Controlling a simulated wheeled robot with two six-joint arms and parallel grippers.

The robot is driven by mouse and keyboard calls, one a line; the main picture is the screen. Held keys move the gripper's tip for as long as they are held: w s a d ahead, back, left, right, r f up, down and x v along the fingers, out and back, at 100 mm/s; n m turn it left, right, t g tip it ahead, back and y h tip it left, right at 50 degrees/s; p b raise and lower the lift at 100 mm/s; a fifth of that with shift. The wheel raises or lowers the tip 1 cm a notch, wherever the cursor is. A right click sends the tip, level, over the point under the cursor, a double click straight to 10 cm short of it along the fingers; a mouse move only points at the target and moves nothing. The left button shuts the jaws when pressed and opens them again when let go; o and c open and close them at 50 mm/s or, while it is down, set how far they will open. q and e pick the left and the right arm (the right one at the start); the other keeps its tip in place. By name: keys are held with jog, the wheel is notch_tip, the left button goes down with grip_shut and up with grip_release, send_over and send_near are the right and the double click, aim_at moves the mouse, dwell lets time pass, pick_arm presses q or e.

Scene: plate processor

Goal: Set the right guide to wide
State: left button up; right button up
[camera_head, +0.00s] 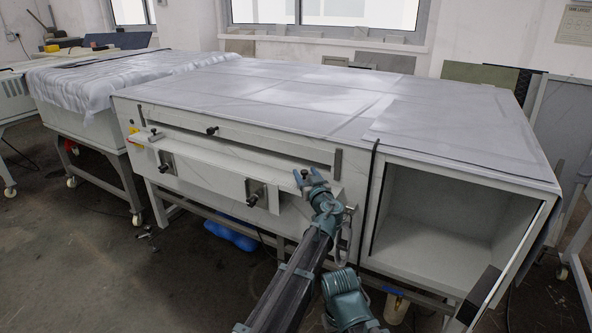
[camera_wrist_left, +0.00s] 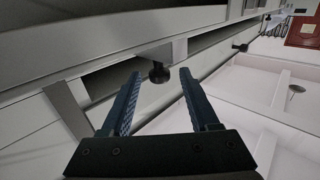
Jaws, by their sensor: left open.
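The plate processor (camera_head: 220,150) is a long white machine with a slot and a ledge along its front. My left gripper (camera_head: 311,177) is at the right end of that ledge, with its jaws open and empty. A small black knob (camera_head: 304,173) shows at its fingertips; I take it for the right guide's knob. In the left wrist view, a black knob (camera_wrist_left: 159,72) appears between the two open fingers, and no finger visibly touches it. The guide itself is largely hidden by the gripper, so I cannot tell its setting. My right gripper is out of view.
An open compartment (camera_head: 435,215) lies right of the gripper.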

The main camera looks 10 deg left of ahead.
pick_arm(q)
jog(key=shift+x, duration=0.9)
grip_shut()
jog(key=shift+s, duration=0.1)
dwell(0.7)
